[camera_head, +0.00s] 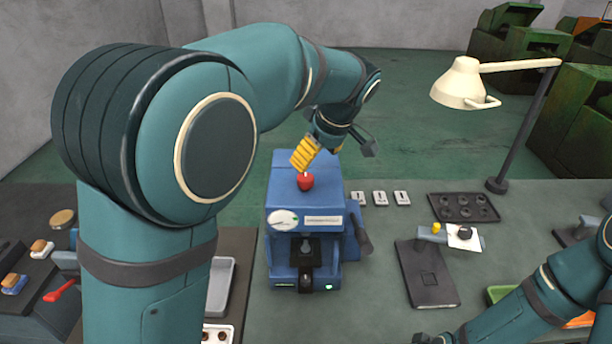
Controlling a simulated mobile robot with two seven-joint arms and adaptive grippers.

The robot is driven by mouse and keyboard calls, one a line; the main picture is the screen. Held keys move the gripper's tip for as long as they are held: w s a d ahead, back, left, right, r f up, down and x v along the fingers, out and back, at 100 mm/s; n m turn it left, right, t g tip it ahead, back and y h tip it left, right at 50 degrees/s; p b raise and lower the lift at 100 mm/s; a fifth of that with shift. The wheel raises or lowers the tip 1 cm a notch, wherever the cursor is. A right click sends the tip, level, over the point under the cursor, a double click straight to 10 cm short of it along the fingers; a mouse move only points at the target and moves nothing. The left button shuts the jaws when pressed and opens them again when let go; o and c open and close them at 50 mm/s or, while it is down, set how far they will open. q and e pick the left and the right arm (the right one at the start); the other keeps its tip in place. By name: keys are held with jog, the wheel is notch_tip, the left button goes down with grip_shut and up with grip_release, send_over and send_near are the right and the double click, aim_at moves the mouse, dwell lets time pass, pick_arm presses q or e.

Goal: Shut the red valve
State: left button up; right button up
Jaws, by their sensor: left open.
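A red knob (305,182) stands on top of the blue machine (291,245), behind its white dial. A red lever (60,291) also shows on the dark machine at the far left; I cannot tell from the picture alone which one is the valve. My left gripper (335,151) is open and empty above the blue machine. Its yellow-padded finger is just above the red knob; I cannot tell whether they touch. My right arm comes in at the lower right, and only dark parts of its gripper (428,338) show at the bottom edge.
My left arm covers much of the left side. Right of the blue machine are small white switches (380,198), a dark tray (463,207), a dark plate (427,278) and a cream lamp (462,85). A grey tray (220,288) lies left of it.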

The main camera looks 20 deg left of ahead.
aim_at(306, 177)
pick_arm(q)
jog(key=x, duration=0.8)
jog(key=shift+w+f, duration=0.15)
jog(key=c, duration=1.2)
